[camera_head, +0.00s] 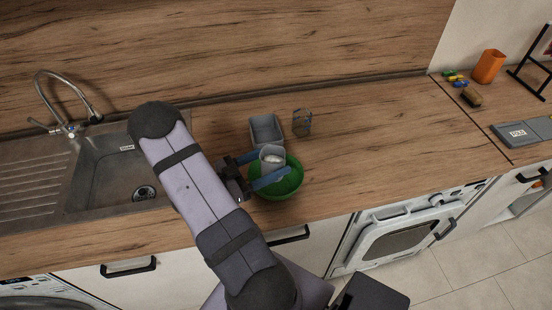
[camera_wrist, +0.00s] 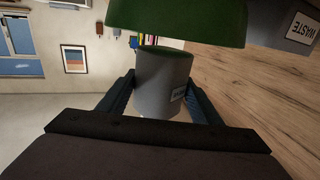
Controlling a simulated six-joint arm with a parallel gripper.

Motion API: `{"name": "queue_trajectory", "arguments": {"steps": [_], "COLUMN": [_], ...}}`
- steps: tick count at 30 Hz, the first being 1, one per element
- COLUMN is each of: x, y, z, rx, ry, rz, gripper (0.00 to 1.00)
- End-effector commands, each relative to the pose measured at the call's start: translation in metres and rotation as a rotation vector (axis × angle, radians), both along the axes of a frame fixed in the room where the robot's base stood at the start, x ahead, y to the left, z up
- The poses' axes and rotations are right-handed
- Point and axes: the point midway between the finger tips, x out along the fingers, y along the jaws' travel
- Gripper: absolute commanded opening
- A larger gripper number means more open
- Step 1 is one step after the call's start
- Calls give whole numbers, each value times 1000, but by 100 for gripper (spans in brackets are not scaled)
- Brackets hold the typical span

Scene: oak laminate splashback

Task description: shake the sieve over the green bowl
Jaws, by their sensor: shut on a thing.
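The green bowl (camera_head: 288,187) stands on the wooden counter near its front edge. It also shows at the top of the wrist view (camera_wrist: 180,22). My gripper (camera_head: 271,164) is shut on a grey, cup-shaped sieve (camera_head: 271,154), one blue finger on each side. In the head view the sieve lies within the bowl's outline, with something pale inside. In the wrist view the sieve (camera_wrist: 160,80) is between the fingers and has a small label on its side. Its mesh is not visible, and its exact height over the bowl is unclear.
A grey bin (camera_head: 266,126) stands just behind the bowl; a bin labelled WASTE (camera_wrist: 301,28) shows in the wrist view. A small grey object (camera_head: 302,122) stands beside it. The sink (camera_head: 115,165) is at left. The counter right of the bowl is clear.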

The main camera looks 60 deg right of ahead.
Motion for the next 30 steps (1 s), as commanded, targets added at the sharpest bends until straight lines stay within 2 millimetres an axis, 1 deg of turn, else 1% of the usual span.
{"name": "queue_trajectory", "arguments": {"steps": [2,7,9,11,13,18,21,23,25,30], "x": [-1,-1,-1,0,0,1,0,0,-1,-1], "y": [-6,-30,-34,-35,-30,-7,0,0,-5,-29], "z": [0,0,0,0,0,1,1,0,0,-1], "rx": [-1,-2,-1,0,0,0,-1,-1,-1,-2], "ry": [0,-1,0,1,1,2,0,0,0,-1], "rz": [-4,-6,-3,-1,1,4,1,-1,-4,-6], "gripper": [32,32,32,32,32,32,32,32,32,32]}}
